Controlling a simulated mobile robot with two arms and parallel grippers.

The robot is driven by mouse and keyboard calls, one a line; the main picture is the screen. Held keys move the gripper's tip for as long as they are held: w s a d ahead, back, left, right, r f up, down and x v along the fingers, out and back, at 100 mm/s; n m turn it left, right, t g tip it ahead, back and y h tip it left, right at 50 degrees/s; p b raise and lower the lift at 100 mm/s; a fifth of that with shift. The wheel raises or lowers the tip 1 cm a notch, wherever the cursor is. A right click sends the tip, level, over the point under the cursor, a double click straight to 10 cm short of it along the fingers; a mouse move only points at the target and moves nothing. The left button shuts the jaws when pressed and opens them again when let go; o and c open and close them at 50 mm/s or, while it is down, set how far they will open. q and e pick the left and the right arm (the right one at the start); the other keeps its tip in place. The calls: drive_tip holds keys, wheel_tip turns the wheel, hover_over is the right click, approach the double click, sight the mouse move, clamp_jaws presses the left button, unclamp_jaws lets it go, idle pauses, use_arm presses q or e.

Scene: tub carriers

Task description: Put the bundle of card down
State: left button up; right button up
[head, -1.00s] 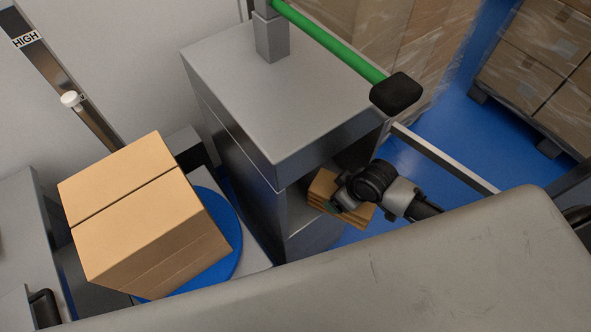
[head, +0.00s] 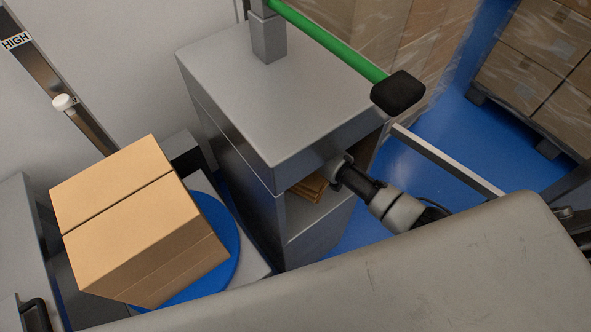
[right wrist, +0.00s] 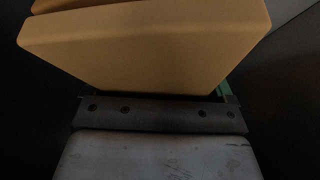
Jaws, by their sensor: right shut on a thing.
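The bundle of card (head: 311,187) is a small tan stack, partly inside the open compartment of the grey metal cabinet (head: 285,112). The cabinet top and my right arm hide part of it. In the right wrist view the bundle (right wrist: 150,45) fills the upper middle, right at the jaw. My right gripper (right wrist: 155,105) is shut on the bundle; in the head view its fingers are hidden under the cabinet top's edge. I cannot tell whether the bundle touches the compartment floor. My left gripper is not in view.
A closed cardboard box (head: 130,215) sits on a blue round plate (head: 228,245) at the left. A green bar (head: 325,38) with a black end (head: 398,92) extends above the cabinet. Wrapped pallet loads (head: 545,65) stand at the back right. Blue floor (head: 440,135) shows between.

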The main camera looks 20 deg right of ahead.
drive_tip(key=shift+f, duration=0.2)
drive_tip(key=o, duration=0.8)
drive_tip(key=shift+r, duration=0.3)
drive_tip(key=p+v, duration=0.1)
drive_tip(key=v, duration=0.1)
drive_tip(key=shift+s+d+r, duration=0.1)
drive_tip(key=shift+s+r, duration=0.05)
drive_tip(key=shift+r, duration=0.1)
drive_tip(key=s+d, duration=0.2)
drive_tip(key=s, duration=0.1)
drive_tip(key=s+d, duration=0.2)
drive_tip(key=s, duration=0.2)
drive_tip(key=s+d, duration=0.2)
drive_tip(key=s, duration=0.1)
drive_tip(key=shift+s+d, duration=0.15)
drive_tip(key=shift+s, duration=0.05)
